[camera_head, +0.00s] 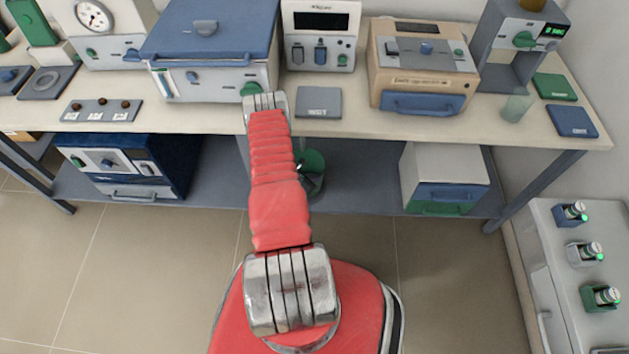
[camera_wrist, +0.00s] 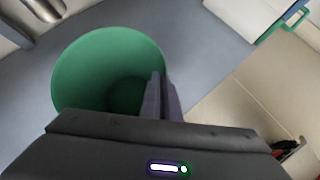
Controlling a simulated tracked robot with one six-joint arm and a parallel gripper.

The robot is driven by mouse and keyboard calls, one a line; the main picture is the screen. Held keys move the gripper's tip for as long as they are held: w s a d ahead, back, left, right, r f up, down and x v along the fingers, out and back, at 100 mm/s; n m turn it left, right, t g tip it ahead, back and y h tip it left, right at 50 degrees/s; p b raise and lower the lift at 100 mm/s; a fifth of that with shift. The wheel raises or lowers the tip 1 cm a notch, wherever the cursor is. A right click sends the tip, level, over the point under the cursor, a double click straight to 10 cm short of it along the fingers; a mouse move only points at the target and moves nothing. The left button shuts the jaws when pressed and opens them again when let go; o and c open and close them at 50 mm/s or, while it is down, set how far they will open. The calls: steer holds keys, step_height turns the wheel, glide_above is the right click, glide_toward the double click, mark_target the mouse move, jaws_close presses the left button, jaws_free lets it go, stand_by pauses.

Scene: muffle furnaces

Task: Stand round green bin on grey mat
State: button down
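The round green bin (camera_head: 314,160) is on the lower shelf under the bench, partly hidden behind my arm. In the wrist view the open green bin (camera_wrist: 85,72) is seen from above, its inside visible. My gripper's dark fingers (camera_wrist: 163,97) are close together at the bin's right rim, overlapping it. I cannot tell whether they are clamped on the wall. The gripper is hidden in the head view. A square grey mat (camera_head: 318,103) with lettering lies on the bench top, right of my arm, with nothing on it.
A blue-lidded furnace (camera_head: 209,50) and a beige furnace (camera_head: 423,65) flank the grey mat. A green mat (camera_head: 555,87) and a blue mat (camera_head: 572,121) lie at the right. A white-and-blue box (camera_head: 443,178) stands on the lower shelf (camera_head: 360,190).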

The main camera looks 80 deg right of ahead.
steer(key=shift+f, duration=0.75)
steer(key=c, duration=2)
jaws_free()
steer(key=shift+f, duration=0.1)
steer(key=v, duration=1.2)
steer(key=shift+w, duration=0.1)
